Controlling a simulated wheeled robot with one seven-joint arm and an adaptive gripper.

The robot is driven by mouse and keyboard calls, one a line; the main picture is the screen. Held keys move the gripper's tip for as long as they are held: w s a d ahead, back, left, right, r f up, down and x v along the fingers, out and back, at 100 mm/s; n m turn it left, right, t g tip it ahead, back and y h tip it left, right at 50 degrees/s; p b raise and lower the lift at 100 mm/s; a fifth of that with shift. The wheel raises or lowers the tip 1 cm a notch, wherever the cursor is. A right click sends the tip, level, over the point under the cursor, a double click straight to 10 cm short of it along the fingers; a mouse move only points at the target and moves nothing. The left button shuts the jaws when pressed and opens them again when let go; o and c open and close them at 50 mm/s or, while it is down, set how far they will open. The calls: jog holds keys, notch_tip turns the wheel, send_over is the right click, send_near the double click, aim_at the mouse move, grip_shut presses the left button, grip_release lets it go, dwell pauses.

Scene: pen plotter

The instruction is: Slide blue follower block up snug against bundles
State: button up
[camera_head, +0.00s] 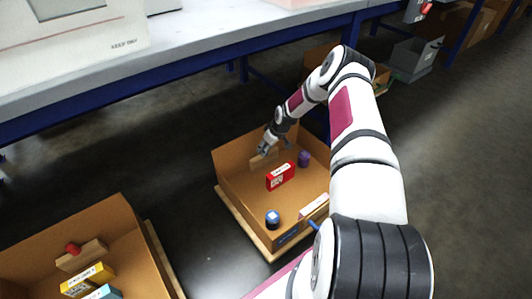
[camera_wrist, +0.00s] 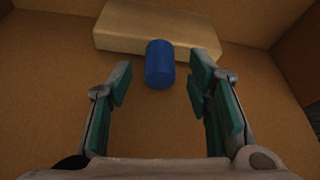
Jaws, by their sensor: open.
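The follower block is a tan block (camera_wrist: 125,31) with a blue cylindrical knob (camera_wrist: 160,66) on the side toward my gripper. It lies in the right cardboard box (camera_head: 237,202), and the head view shows the tan block (camera_head: 259,163) partly hidden by my gripper. My gripper (camera_wrist: 160,80) is open, with one finger on each side of the knob and a gap on both sides. In the head view my gripper (camera_head: 266,148) is inside the far left part of the box. A red labelled pack (camera_head: 280,177) stands nearer the camera than the block, apart from it.
The right box also holds a purple cylinder (camera_head: 304,158), a dark cylinder with a blue top (camera_head: 272,217) and a white labelled pack (camera_head: 314,207). The left box (camera_head: 112,222) holds a red-knobbed tan block (camera_head: 82,256), a yellow pack (camera_head: 88,279) and a teal pack (camera_head: 104,293). A workbench (camera_head: 210,37) stands behind.

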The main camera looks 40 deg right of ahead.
jog(key=shift+b+x, duration=0.3)
jog(key=shift+x, duration=0.7)
jog(key=shift+r, duration=0.1)
grip_shut()
jog(key=shift+s, duration=0.1)
